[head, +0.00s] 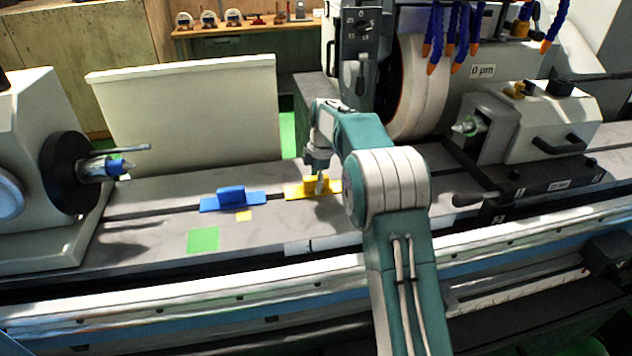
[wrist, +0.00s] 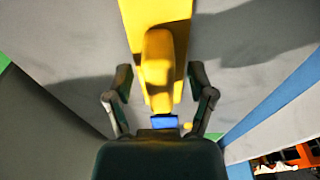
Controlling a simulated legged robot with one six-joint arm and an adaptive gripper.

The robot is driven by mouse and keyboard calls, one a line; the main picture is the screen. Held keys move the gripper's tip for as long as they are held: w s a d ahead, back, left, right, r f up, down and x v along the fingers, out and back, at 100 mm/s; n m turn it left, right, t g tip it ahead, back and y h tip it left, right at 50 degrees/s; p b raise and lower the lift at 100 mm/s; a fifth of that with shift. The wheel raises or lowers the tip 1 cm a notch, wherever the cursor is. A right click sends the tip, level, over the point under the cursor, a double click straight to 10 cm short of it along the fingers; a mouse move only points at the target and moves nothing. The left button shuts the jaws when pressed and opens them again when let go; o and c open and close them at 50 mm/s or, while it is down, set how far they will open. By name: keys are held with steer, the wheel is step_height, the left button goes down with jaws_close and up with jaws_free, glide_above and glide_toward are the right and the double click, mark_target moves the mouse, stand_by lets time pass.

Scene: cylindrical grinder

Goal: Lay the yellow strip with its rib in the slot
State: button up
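The yellow strip (head: 299,190) lies on the machine table, in line with the dark slot (head: 155,209); my arm hides part of it. Its rib underneath is hidden, so I cannot tell whether it sits in the slot. In the wrist view the strip (wrist: 152,12) runs away from me, with its raised grip (wrist: 158,62) standing between my fingers. My gripper (head: 318,180) is low over the strip. In the wrist view my gripper (wrist: 160,80) is open, with a gap visible on each side of the raised grip.
A blue strip (head: 232,200) with an upright tab lies over the slot to the left. The chuck (head: 70,173) stands left; the grinding wheel (head: 418,90) and tailstock (head: 490,130) stand behind and right.

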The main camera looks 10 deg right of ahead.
steer(key=r, duration=0.3)
steer(key=d+r, duration=0.1)
steer(key=r, duration=0.7)
steer(key=shift+w+d, duration=0.1)
steer(key=shift+d, duration=0.05)
steer(key=shift+r, duration=0.4)
